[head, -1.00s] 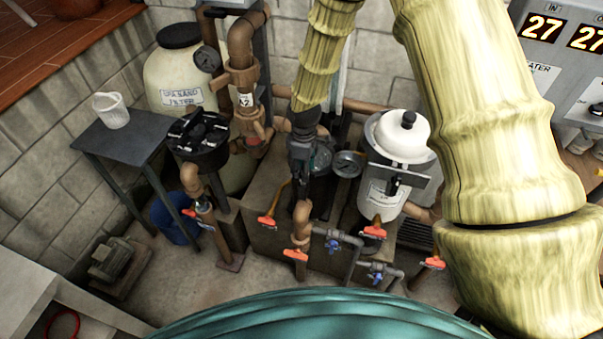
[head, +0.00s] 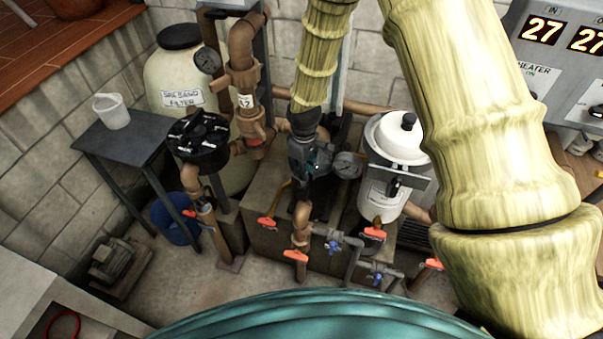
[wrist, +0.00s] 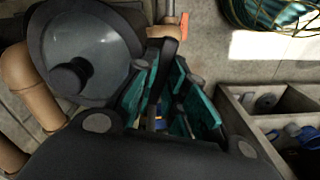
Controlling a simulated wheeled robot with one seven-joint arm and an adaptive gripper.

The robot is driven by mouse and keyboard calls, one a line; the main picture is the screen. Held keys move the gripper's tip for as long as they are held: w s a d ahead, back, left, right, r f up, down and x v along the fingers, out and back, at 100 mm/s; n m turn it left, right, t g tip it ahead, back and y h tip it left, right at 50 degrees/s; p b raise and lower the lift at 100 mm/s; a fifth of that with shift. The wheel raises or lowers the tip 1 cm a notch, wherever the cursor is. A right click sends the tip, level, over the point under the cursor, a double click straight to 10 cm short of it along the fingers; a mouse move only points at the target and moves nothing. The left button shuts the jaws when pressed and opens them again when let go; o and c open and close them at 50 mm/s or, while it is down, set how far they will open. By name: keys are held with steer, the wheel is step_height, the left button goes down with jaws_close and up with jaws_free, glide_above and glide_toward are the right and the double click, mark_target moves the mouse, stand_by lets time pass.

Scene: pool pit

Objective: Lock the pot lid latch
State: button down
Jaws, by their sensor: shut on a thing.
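In the wrist view a round pot lid (wrist: 92,48), grey with a dark rim and a dark knob, lies to the left of my gripper (wrist: 158,110). A dark latch bar (wrist: 167,55) runs down from above, in between the teal finger pads. My gripper is shut on this latch; the exact contact is in shadow. In the head view my gripper (head: 312,165) points down in the middle of the pipework and hides most of what it holds. I cannot tell there whether the latch is locked.
Brown pipes (head: 303,220) and several orange-handled valves are in front. A black-topped filter unit (head: 198,140) and a grey table (head: 115,140) are at left.

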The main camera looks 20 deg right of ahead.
steer(key=m+p, duration=0.1)
steer(key=m, duration=0.6)
steer(key=shift+r, duration=0.15)
steer(key=m, duration=0.4)
steer(key=shift+w+m+p, duration=0.1)
steer(key=shift+m+p, duration=0.2)
steer(key=shift+p, duration=0.05)
steer(key=m, duration=0.3)
steer(key=c, duration=1.4)
jaws_free()
steer(key=shift+o, duration=0.2)
steer(key=shift+p, duration=0.3)
steer(key=shift+r+p, duration=2.3)
steer(key=shift+r, duration=1.15)
